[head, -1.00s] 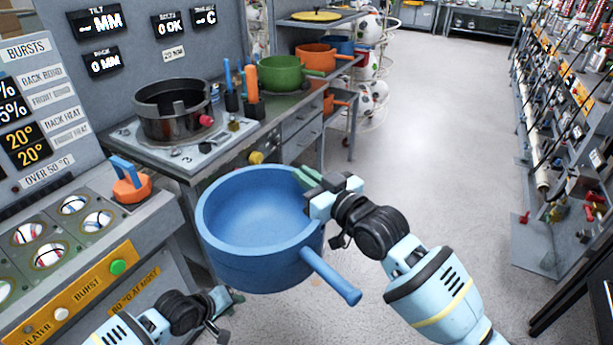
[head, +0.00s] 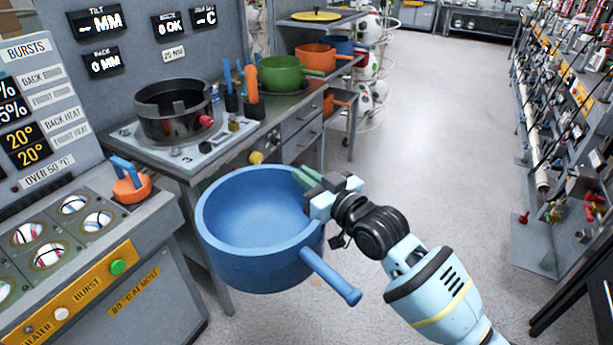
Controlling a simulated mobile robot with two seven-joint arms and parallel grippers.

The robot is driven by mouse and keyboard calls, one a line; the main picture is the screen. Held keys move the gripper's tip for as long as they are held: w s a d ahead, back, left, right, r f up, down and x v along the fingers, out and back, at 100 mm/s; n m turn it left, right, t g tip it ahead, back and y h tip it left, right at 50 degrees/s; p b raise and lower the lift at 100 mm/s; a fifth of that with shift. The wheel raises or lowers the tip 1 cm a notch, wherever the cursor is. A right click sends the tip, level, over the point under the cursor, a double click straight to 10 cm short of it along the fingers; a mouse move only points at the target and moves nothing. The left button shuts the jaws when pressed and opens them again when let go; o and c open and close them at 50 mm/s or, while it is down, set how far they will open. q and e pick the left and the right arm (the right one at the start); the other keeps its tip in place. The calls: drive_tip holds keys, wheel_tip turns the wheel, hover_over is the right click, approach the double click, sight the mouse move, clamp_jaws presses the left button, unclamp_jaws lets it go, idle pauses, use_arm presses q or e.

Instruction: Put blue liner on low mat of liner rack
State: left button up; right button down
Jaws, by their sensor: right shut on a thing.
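The blue liner (head: 258,262) is a round, open pan with a straight handle pointing to the lower right. My right gripper (head: 312,190) is shut on the liner's right rim and holds it in the air, roughly level, in front of the bench. The liner rack (head: 330,70) seems to be the shelving behind the bench. Which mat is the low one I cannot tell. My left gripper is out of view.
A dark round pot (head: 173,112) sits on the bench (head: 155,148) behind the held liner. A control console (head: 110,250) with an orange knob stands at the left. Open floor (head: 430,150) lies to the right, before a long rack of parts.

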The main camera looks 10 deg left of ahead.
drive_tip(key=shift+s+d+f, duration=0.15)
drive_tip(key=shift+s+d, duration=0.05)
drive_tip(key=shift+s, duration=0.1)
drive_tip(key=s+d+f+m+t+h, duration=0.3)
drive_tip(key=s+d+h, duration=0.3)
drive_tip(key=d, duration=0.8)
drive_tip(key=s+d+f+m+t+h, duration=0.2)
drive_tip(key=s+d+f+m+h, duration=0.3)
drive_tip(key=s+d, duration=0.7)
drive_tip(key=shift+s+d+m+t+h, duration=0.35)
drive_tip(key=shift+d+m+h, duration=0.45)
drive_tip(key=shift+h, duration=0.3)
drive_tip(key=shift+w+d, duration=0.1)
